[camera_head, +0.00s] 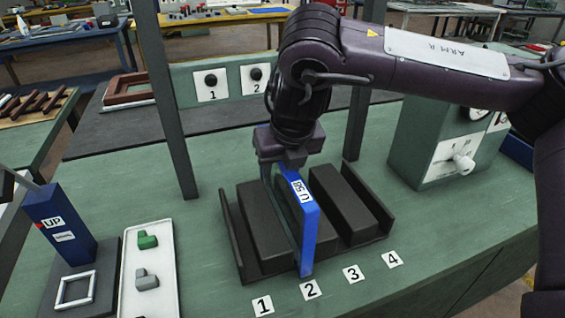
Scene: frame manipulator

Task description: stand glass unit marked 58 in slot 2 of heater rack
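The glass unit (307,234) has a blue edge and a white label reading U 58. It stands upright, edge-on to me, in the dark heater rack (258,228), in line with the floor card marked 2 (310,289). My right gripper (282,170) comes down from above and is at the upper far end of the unit, with its fingers closed about it. The fingertips are partly hidden by the unit. The base of the unit inside the slot is partly hidden by the rack's dark blocks. My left gripper is not in view.
Cards 1, 3 and 4 lie before the rack. A white tray (164,301) with a green and a grey piece and a blue UP block (64,222) stand left. Two dark posts (166,110) rise behind. A green control box (433,143) with a white knob stands right.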

